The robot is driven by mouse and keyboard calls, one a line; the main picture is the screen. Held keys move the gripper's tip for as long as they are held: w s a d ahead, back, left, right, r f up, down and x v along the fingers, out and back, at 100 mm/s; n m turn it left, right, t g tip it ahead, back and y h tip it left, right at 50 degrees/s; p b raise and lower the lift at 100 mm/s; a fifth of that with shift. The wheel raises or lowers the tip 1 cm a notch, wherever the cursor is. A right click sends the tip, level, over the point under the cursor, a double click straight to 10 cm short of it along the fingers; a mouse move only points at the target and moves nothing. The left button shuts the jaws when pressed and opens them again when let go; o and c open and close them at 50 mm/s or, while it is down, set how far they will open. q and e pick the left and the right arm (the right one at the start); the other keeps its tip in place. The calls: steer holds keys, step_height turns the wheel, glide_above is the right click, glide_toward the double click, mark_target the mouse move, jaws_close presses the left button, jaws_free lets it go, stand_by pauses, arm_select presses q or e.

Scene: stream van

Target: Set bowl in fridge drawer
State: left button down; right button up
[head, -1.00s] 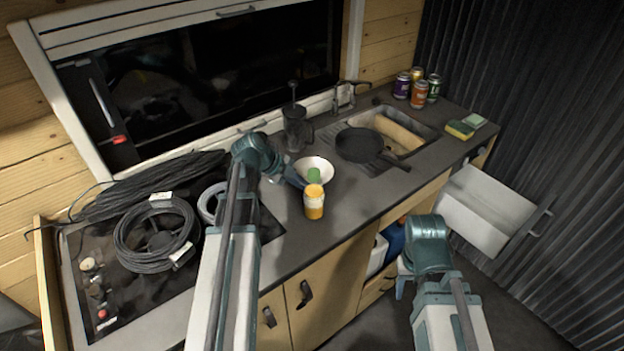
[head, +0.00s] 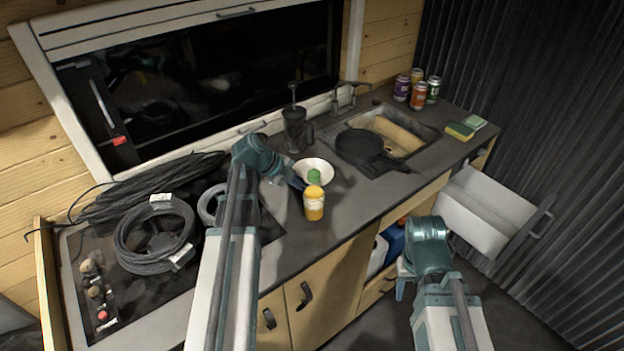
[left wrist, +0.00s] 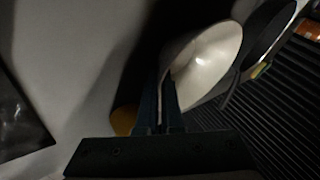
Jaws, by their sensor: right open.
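The bowl also fills the upper middle of the left wrist view (left wrist: 208,66). My left gripper (head: 296,182) is at the bowl's near-left rim. My right gripper (head: 402,280) is open, low in front of the cabinet and away from the bowl. The white fridge drawer (head: 485,215) is pulled out at the right, and its visible inside looks empty.
A yellow jar (head: 314,204) stands just in front of the bowl. A dark pan (head: 360,146) sits by the sink (head: 412,128), and a dark press (head: 296,130) stands behind the bowl. Cans (head: 417,92) and sponges (head: 460,131) are at the far right. Cable coils (head: 155,235) lie left.

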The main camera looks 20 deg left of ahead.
arm_select(q)
steer(key=shift+r, duration=0.15)
stand_by(0.7)
step_height(320, 180, up, 10)
steer(key=p, duration=1)
steer(key=shift+f+b, duration=0.6)
steer(key=shift+f, duration=0.15)
steer(key=shift+w+d+r, duration=0.1)
